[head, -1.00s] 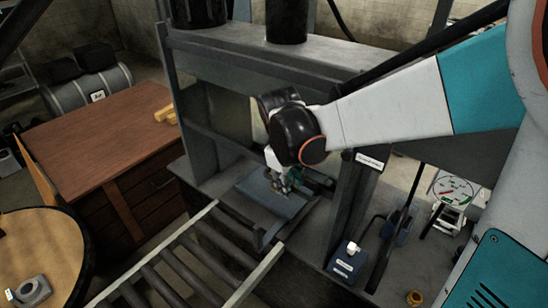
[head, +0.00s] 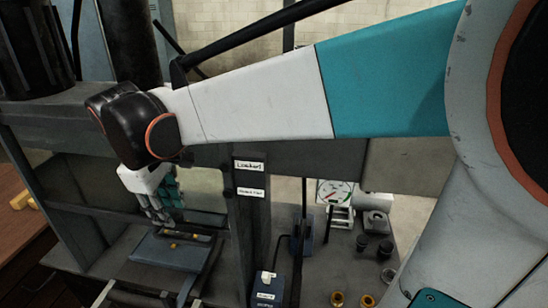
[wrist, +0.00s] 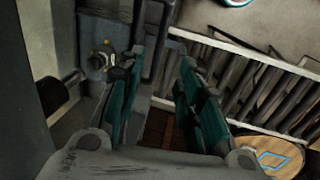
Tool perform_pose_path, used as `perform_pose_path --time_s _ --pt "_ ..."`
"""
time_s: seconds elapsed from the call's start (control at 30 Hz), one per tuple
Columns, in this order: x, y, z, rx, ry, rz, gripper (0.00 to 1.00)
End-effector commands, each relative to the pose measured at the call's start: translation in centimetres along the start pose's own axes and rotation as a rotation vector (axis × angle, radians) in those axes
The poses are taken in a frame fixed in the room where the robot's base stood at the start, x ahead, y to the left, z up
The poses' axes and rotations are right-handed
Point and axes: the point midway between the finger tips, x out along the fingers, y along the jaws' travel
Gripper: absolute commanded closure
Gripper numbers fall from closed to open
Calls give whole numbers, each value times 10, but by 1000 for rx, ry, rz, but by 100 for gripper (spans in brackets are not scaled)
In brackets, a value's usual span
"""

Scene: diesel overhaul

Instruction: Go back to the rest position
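My gripper (head: 165,210) hangs inside the press frame (head: 245,210), above the blue plate (head: 165,254), in the head view. Small yellow pieces lie on the plate. In the wrist view my gripper (wrist: 160,105) has its two teal fingers spread apart, with nothing between them. A blue-grey block with a brass-coloured round piece (wrist: 104,60) shows beyond the left finger. My arm reaches from the right across the head view.
The press posts and crossbeam stand close around my gripper. A roller rack (wrist: 245,85) lies beyond the right finger. A gauge (head: 334,192), brass rings (head: 337,299) and dark cylinders (head: 362,242) stand on the bench at right. A wooden cabinet (head: 18,215) is at left.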

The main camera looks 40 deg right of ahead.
Motion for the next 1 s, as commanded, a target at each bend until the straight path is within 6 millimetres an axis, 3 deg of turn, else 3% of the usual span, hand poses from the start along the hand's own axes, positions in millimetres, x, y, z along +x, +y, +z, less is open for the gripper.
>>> perform_pose_path --time_s 0.27,0.43,1.0 --pt "0 -1 2 2 2 0 67" --pt "15 -10 16 54 45 9 67" --pt "138 -82 105 539 444 26 67"
